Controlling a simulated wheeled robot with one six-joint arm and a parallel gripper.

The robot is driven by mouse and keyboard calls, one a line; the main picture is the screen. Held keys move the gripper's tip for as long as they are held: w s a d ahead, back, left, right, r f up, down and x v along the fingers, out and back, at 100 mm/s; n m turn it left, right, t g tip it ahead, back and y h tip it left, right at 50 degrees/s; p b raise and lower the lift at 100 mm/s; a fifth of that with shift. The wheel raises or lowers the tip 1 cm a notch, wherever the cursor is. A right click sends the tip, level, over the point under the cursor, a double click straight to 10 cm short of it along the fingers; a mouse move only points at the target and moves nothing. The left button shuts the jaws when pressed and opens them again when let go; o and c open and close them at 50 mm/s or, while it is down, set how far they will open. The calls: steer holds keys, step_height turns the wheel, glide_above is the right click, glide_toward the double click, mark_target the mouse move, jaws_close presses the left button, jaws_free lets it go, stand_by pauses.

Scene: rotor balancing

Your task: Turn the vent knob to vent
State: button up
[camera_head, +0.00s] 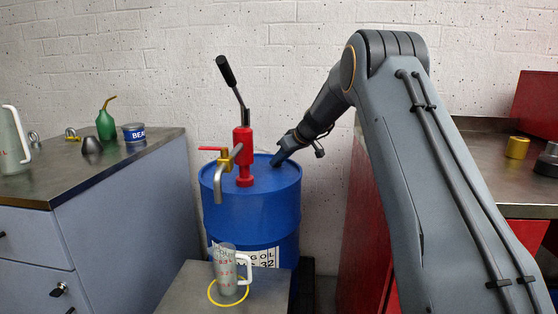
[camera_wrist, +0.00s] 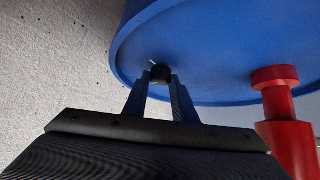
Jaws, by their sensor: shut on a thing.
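The blue drum (camera_head: 255,208) stands against the wall with a red hand pump (camera_head: 243,150) on its lid. The pump also shows at the right in the wrist view (camera_wrist: 277,84). The black vent knob (camera_wrist: 160,73) sits on the drum lid near the rim, with a small pale mark beside it. My gripper (camera_wrist: 161,82) is shut on the vent knob, one finger on each side. In the head view my gripper (camera_head: 283,157) reaches the drum lid's back right, and it hides the knob there.
A clear measuring jug (camera_head: 226,272) stands inside a yellow ring on a low stand before the drum, below the pump spout. The left bench (camera_head: 60,180) holds a green oil can (camera_head: 106,122) and a tin (camera_head: 134,132). A red cabinet (camera_head: 366,235) stands close at right.

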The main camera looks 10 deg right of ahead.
steer(key=shift+s+a+r+m+t+h+p, duration=0.1)
steer(key=shift+m+t+h+p, duration=0.15)
steer(key=shift+m+h+p, duration=0.4)
steer(key=shift+a+r+m+t+h+p, duration=0.1)
steer(key=shift+m+t+h+p, duration=0.15)
steer(key=shift+m+h+p, duration=0.4)
steer(key=shift+m+p, duration=0.7)
steer(key=shift+p, duration=0.8)
steer(key=shift+f+m+h+p, duration=0.15)
steer(key=shift+m+h+p, duration=0.3)
steer(key=shift+p, duration=0.2)
steer(key=o, duration=1)
steer(key=shift+o, duration=0.2)
steer(key=shift+v, duration=3.85)
steer(key=shift+s, duration=0.15)
